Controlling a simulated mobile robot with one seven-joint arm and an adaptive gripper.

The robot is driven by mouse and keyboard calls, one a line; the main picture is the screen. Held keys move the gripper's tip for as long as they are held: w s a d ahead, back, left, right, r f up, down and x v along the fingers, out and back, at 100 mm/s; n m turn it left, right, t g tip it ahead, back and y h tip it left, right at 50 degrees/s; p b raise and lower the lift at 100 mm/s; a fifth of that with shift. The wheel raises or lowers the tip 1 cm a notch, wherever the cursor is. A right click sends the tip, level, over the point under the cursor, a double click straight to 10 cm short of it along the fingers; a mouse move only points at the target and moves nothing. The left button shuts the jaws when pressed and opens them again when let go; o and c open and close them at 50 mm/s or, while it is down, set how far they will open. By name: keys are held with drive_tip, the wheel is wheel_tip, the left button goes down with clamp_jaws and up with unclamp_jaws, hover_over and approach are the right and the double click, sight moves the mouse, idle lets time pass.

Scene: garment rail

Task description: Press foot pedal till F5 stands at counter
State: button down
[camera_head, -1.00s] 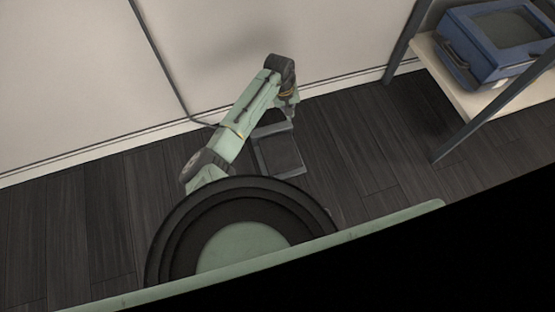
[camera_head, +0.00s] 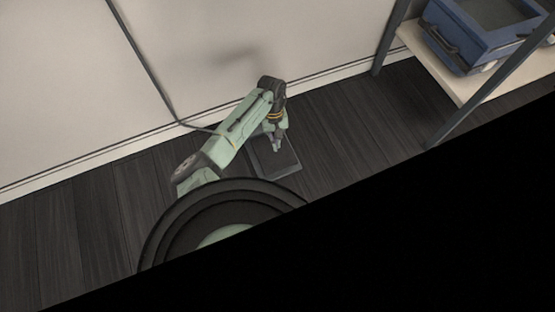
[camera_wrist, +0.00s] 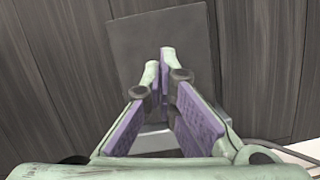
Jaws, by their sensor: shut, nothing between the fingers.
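The foot pedal (camera_head: 286,163) is a dark grey rectangular plate with a lighter edge, lying on the floor near the wall. It also shows in the wrist view (camera_wrist: 185,35). My gripper (camera_head: 277,149) points down over the pedal plate. In the wrist view its fingers (camera_wrist: 160,58) have green outsides and purple pads, are shut and empty, and their tips overlap the plate. I cannot tell whether the tips touch it or how far it is pressed. F5, the garment rail and the counter are not recognisable in these views.
A dark cable or pole (camera_head: 150,75) runs down the pale wall (camera_head: 60,90) to the floor. A shelf with dark posts (camera_head: 393,35) stands at right, with a blue box (camera_head: 478,35) on its pale board. The dark plank floor (camera_head: 95,220) around the pedal looks clear.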

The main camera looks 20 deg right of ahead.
drive_tip(key=shift+b+x, duration=2.25)
drive_tip(key=shift+x, duration=0.7)
drive_tip(key=shift+f, duration=0.1)
